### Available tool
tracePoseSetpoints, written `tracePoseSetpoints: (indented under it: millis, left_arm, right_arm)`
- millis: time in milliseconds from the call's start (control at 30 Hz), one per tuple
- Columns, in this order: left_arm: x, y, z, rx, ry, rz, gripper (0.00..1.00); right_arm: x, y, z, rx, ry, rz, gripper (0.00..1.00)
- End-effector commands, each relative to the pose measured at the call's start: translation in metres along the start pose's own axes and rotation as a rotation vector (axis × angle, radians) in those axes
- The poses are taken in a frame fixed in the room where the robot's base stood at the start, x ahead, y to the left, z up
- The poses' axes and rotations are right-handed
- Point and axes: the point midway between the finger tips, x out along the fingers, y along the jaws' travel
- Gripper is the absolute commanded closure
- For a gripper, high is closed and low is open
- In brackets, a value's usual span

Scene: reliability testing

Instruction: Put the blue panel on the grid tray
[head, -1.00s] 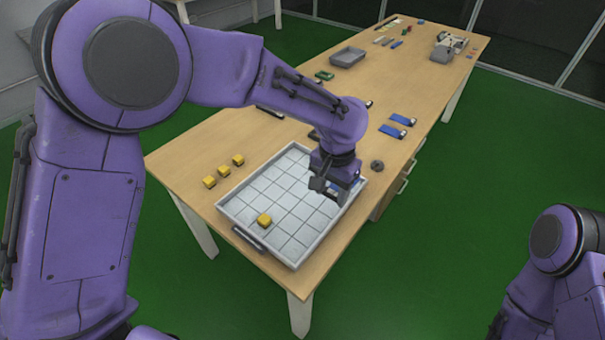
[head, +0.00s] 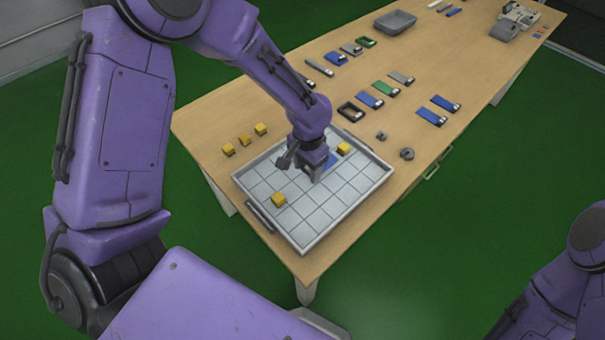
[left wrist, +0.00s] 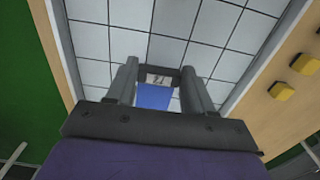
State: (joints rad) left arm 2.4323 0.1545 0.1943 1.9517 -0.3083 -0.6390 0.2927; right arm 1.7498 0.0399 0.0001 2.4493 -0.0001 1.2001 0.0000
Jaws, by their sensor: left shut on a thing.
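The grid tray (head: 348,206) is a light grey, low-walled tray with a grid of square cells at the near end of the table. My left gripper (head: 312,176) is over the tray's middle. In the left wrist view the left gripper (left wrist: 160,82) is shut on the blue panel (left wrist: 154,96), which has a pale end. The panel also shows in the head view (head: 329,162), partly hidden by the gripper. I cannot tell whether it touches the tray floor. Only links of my right arm show at the lower right; its gripper is out of view.
Two yellow cubes are in the tray, one near the front (head: 278,200) and one at the far side (head: 343,149). Several yellow cubes (head: 244,140) stand left of the tray.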

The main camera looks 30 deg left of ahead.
Motion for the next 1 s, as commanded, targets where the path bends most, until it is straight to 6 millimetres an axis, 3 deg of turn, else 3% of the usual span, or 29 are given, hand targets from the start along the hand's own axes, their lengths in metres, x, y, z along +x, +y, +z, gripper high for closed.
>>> tracePoseSetpoints:
  millis: [167,333,733,767,800,1000]
  left_arm:
    - [0.018,-0.013,0.010,0.000,-0.003,0.001,0.77]
    - [0.044,-0.011,0.008,0.004,0.000,0.000,0.77]
    - [0.051,-0.011,0.007,0.003,0.001,-0.001,0.77]
    - [0.050,-0.011,0.007,0.003,0.001,-0.001,0.38]
    - [0.050,-0.011,0.007,0.003,0.001,-0.001,0.25]
    - [0.050,-0.011,0.007,0.003,0.001,-0.001,0.22]
  right_arm:
    - [-0.003,0.000,-0.001,0.000,-0.001,0.000,0.57]
    - [-0.009,0.001,-0.003,0.000,-0.001,0.000,0.57]
    - [-0.007,0.001,-0.003,0.000,-0.001,0.000,0.57]
    - [-0.007,0.001,-0.003,0.000,-0.001,0.000,0.57]
    - [-0.007,0.001,-0.003,0.000,-0.001,0.000,0.57]
    - [-0.007,0.001,-0.003,0.000,0.000,0.000,0.57]
